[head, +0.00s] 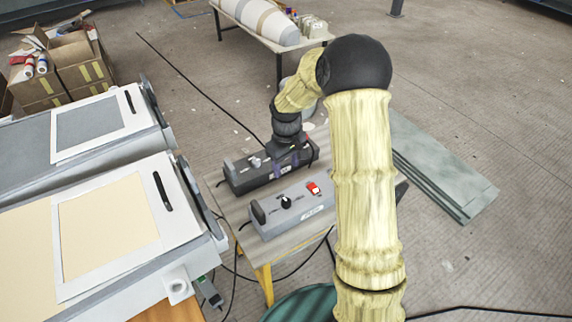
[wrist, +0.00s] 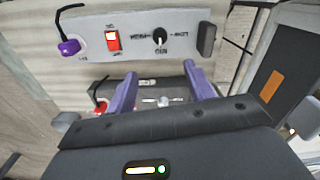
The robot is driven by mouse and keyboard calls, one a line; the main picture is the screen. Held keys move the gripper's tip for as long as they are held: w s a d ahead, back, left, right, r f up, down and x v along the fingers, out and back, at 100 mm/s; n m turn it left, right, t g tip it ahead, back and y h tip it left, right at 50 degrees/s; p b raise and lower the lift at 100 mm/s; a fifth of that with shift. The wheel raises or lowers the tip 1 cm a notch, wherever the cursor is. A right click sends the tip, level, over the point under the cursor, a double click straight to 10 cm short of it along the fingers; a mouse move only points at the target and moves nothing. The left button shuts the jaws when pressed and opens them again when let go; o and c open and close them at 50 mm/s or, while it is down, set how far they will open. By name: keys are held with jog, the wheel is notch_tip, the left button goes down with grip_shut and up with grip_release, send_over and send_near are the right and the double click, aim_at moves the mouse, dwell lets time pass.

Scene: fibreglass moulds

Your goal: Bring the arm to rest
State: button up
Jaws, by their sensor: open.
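My arm, in a pale yellow sleeve with black joints, reaches over a small wooden table (head: 240,212) in the head view. My gripper (head: 291,160) points down at the dark control box (head: 245,178), near its right end. In the wrist view, its two purple fingers (wrist: 160,88) are apart. Part of the dark box, with a silver toggle (wrist: 163,101), shows between and beyond them. I cannot tell whether the fingers touch the box.
A grey control box (head: 290,212) with a black dial and a red switch (wrist: 112,40) stands beside the dark one. A purple plug (wrist: 69,47) sits at its end. Pale machines (head: 110,215) stand left, green-grey sheets (head: 440,170) lie right, and cables cross the floor.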

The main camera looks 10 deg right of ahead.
dwell(0.5)
jog(key=s+r+m+t, duration=0.1)
jog(key=s+r, duration=0.3)
jog(key=s, duration=0.6)
jog(key=s+r+m+t, duration=0.1)
jog(key=s+r+m, duration=0.3)
jog(key=s, duration=0.7)
jog(key=shift+r+m+t, duration=0.2)
jog(key=shift+m+t, duration=0.1)
jog(key=shift+w+d, duration=0.1)
jog(key=shift+a, duration=0.2)
